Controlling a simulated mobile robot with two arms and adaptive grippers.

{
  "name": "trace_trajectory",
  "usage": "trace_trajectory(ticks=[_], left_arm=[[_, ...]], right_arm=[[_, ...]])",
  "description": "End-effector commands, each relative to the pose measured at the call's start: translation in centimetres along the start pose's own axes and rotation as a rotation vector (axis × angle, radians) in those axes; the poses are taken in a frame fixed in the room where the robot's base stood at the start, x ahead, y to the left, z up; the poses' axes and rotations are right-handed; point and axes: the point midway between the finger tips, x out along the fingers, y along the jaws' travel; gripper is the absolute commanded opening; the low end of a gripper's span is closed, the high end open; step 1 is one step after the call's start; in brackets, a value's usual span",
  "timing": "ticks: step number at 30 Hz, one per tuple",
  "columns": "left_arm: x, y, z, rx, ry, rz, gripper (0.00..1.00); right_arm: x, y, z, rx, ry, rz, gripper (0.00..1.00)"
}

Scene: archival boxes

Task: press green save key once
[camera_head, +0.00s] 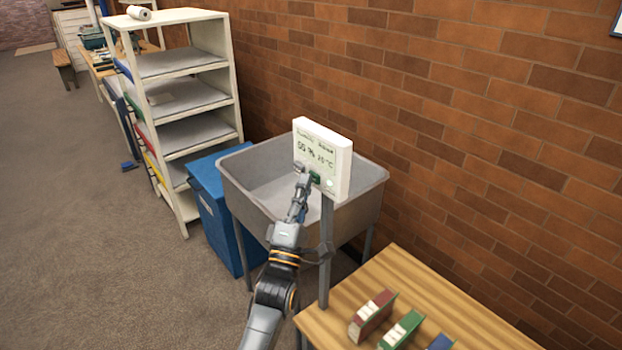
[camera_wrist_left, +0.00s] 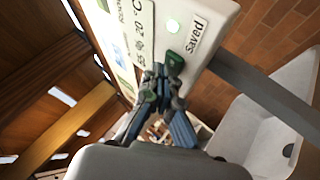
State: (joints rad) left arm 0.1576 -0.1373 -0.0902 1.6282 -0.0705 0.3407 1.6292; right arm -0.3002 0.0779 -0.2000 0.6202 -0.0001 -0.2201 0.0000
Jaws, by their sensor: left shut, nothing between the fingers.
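A white box-shaped display unit (camera_head: 322,158) on a grey post stands in front of the sink. Its screen shows humidity and temperature figures. The green key (camera_head: 315,177) is low on its face and shows beside the fingertips in the left wrist view (camera_wrist_left: 175,58). Near the key are a pale lit round lamp (camera_wrist_left: 172,26) and a label reading "Saved" (camera_wrist_left: 194,37). My left gripper (camera_head: 302,172) is shut and empty, its tips right by the green key; they also show in the wrist view (camera_wrist_left: 160,80). Whether they touch the key, I cannot tell. My right gripper is not in view.
A grey sink (camera_head: 362,187) stands behind the post, with a blue bin (camera_head: 222,215) to its left. A wooden table (camera_head: 412,285) with several small coloured boxes is at the lower right. A white shelf unit (camera_head: 185,125) stands at the left. Brick wall lies behind.

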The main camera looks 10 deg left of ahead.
Motion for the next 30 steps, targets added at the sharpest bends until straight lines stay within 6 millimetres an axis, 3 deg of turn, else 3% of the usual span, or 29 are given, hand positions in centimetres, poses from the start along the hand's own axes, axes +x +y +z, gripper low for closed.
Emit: trace_trajectory(ticks=[23,30], left_arm=[[-1.4,1.0,-1.0,0.001,0.0,0.0,0.0],[-2.9,2.2,-2.1,0.002,-0.001,-0.003,0.0]], right_arm=[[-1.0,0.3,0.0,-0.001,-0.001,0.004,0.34],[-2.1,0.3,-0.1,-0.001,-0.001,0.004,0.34]])
